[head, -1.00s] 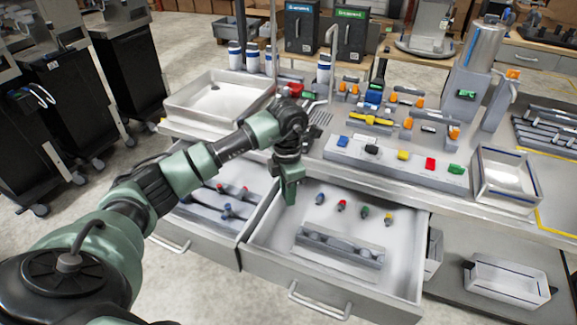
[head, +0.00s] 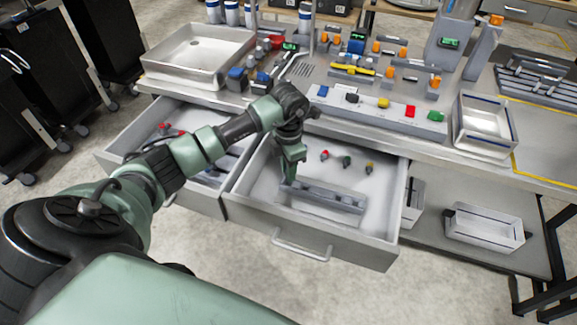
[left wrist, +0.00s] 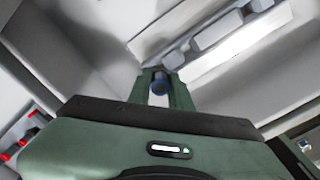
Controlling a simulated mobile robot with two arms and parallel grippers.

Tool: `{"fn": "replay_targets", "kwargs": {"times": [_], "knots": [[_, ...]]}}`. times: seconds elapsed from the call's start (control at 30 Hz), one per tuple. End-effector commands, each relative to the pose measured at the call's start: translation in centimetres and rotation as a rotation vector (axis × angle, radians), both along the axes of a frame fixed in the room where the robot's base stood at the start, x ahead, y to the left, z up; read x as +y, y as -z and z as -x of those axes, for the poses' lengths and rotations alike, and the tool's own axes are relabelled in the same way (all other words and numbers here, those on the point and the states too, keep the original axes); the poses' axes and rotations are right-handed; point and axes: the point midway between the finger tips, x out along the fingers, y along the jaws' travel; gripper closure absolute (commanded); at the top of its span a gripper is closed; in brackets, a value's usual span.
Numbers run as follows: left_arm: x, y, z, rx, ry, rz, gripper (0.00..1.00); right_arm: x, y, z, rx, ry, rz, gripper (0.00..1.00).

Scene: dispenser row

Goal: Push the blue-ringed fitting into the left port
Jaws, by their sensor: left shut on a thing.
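My left gripper (head: 289,175) points down into the open right drawer (head: 375,220). In the left wrist view its fingers (left wrist: 160,90) are shut on the blue-ringed fitting (left wrist: 160,83), whose blue and pale end shows between them. In the head view the fitting is hidden by the gripper. A red fitting (head: 324,155), a green one (head: 347,161) and a yellow one (head: 370,168) stand apart in a row to its right. I cannot tell which opening is the left port. My right gripper is not in view.
A grey slotted block (head: 325,196) lies in the drawer close to the gripper. The open left drawer (head: 125,150) is partly behind my arm. Above are the worktop with a strip of coloured buttons (head: 380,108), a large tray (head: 200,55) and a small bin (head: 484,125).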

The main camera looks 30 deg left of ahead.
Motion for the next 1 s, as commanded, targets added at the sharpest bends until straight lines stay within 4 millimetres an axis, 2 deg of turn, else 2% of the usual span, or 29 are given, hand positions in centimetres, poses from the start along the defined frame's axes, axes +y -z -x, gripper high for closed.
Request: {"fn": "replay_targets", "kwargs": {"times": [0.1, 0.53, 1.0], "knots": [[0.0, 0.8, 0.0, -0.001, 0.000, -0.001, 1.00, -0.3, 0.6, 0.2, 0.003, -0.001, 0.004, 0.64], [0.0, 0.9, 0.0, -0.001, 0.001, -0.001, 1.00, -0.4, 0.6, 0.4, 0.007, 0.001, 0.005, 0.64], [0.0, 2.5, 0.0, 0.000, 0.001, 0.000, 1.00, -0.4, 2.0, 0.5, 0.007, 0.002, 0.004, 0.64]]}}
